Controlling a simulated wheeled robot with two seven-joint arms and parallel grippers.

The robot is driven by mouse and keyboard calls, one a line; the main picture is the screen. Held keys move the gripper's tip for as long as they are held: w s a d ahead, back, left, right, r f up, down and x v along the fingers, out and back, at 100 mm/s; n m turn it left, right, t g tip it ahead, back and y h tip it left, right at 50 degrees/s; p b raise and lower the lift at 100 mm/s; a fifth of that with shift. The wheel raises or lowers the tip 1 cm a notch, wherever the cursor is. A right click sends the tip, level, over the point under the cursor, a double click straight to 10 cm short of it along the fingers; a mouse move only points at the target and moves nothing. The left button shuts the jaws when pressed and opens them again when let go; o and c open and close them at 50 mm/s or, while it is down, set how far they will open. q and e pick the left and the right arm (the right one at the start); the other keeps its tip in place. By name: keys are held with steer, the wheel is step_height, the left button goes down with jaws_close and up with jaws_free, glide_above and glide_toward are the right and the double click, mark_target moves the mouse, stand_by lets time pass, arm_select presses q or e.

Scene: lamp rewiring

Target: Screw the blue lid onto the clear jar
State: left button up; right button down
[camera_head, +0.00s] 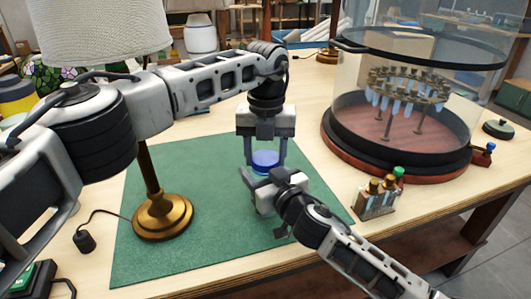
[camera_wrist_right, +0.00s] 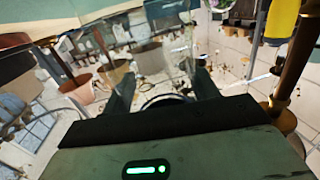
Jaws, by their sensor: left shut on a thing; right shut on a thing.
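The blue lid (camera_head: 265,160) is between the downward-pointing fingers of my left gripper (camera_head: 265,162), above the green mat. My left gripper is shut on it. My right gripper (camera_head: 259,176) comes in from the lower right, just below the lid, and is shut on the clear jar. The jar is almost wholly hidden in the head view. In the right wrist view clear glass (camera_wrist_right: 155,55) shows between the two dark fingers. Whether the lid touches the jar's rim cannot be told.
A lamp with a brass base (camera_head: 163,216) and cream shade (camera_head: 100,30) stands on the left of the green mat (camera_head: 215,250). A large glass chamber (camera_head: 400,165) stands at the right, with a small rack of bottles (camera_head: 377,197) before it. The mat's front is clear.

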arm_select(q)
steer(key=o, duration=1.1)
steer(key=shift+r, duration=2.3)
steer(key=shift+c, duration=0.3)
